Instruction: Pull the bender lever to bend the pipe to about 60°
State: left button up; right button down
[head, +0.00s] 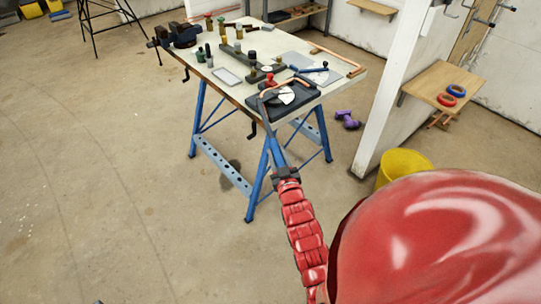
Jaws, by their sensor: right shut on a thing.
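The pipe bender (288,98) sits on the near right corner of the bench, with a dark base and a pale round dial. A copper pipe (296,80) runs through it and looks bent at its right end; I cannot read the angle. The bender lever (271,133) reaches out from the bender past the bench's near edge, down towards me. My right gripper (284,171), at the end of my red arm, is shut on the lever's outer end, and its fingers are small and partly hidden. My left gripper does not show.
The workbench (228,92) stands on blue trestle legs and carries a vise (180,36), small fittings and another copper pipe (340,60). A yellow bucket (402,163) and purple dumbbells (347,119) are on the floor to the right, near a white partition.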

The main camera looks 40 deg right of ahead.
jog(key=shift+s+d, duration=0.2)
jog(key=shift+d, duration=0.15)
jog(key=shift+r, duration=0.1)
jog(key=c, duration=0.5)
grip_release()
jog(key=shift+c, duration=0.2)
